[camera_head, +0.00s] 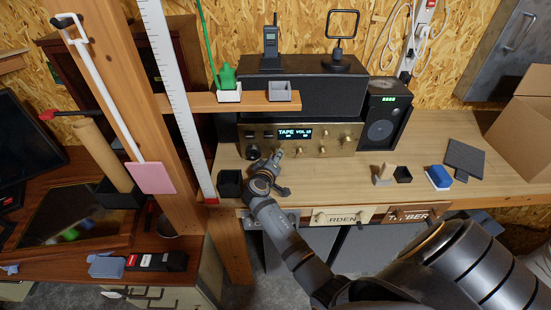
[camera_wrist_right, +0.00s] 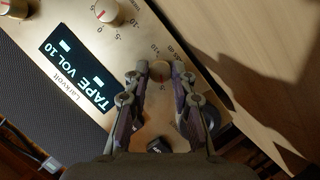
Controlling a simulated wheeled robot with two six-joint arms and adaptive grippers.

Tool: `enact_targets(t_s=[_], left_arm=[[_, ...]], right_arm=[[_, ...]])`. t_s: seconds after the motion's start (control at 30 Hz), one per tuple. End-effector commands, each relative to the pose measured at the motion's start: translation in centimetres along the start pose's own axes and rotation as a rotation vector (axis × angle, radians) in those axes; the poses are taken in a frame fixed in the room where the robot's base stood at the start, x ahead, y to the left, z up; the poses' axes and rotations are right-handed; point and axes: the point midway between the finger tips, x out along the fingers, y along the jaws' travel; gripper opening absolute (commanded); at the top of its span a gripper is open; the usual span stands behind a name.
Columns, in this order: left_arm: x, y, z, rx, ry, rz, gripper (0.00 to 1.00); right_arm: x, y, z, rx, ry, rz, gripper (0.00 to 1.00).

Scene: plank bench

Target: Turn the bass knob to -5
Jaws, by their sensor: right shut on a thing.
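The amplifier (camera_head: 335,148) has a brass-coloured front with a lit display (camera_head: 295,133) reading "TAPE VOL 10". It stands on the bench under a dark speaker. My right gripper (camera_head: 277,156) is at the left part of its front. In the right wrist view, the gripper (camera_wrist_right: 160,72) is shut on a small brass knob (camera_wrist_right: 161,71), one fingertip on each side. Print beside this knob appears to read "BASS dB" and "+10". A small reddish mark shows on the knob; its exact setting is hard to read. My left gripper is not in view.
Another brass knob (camera_wrist_right: 107,11) with a printed scale sits beside the display. A small dark speaker (camera_head: 382,123) stands right of the amplifier. A black cup (camera_head: 230,183) is left of my gripper. A wooden post and shelf (camera_head: 245,102) stand at the left.

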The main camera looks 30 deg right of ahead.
Motion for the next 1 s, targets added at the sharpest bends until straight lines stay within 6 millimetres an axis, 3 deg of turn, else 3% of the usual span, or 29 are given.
enact_targets(t_s=[0.07,0.1,0.27,0.63,1.0], left_arm=[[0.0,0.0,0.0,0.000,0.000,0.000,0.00],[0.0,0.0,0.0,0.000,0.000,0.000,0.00],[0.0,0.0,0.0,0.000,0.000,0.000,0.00],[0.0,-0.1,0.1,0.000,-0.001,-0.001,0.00],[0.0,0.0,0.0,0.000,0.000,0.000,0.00]], right_arm=[[0.0,0.1,-0.1,0.002,0.003,0.000,0.00],[0.0,0.1,-0.1,0.002,0.003,0.000,0.27],[0.0,0.1,-0.1,0.002,0.002,0.000,0.48],[-0.2,0.7,-0.6,0.005,0.003,0.001,0.48],[-2.4,6.4,-5.2,0.006,0.004,0.002,0.48]])
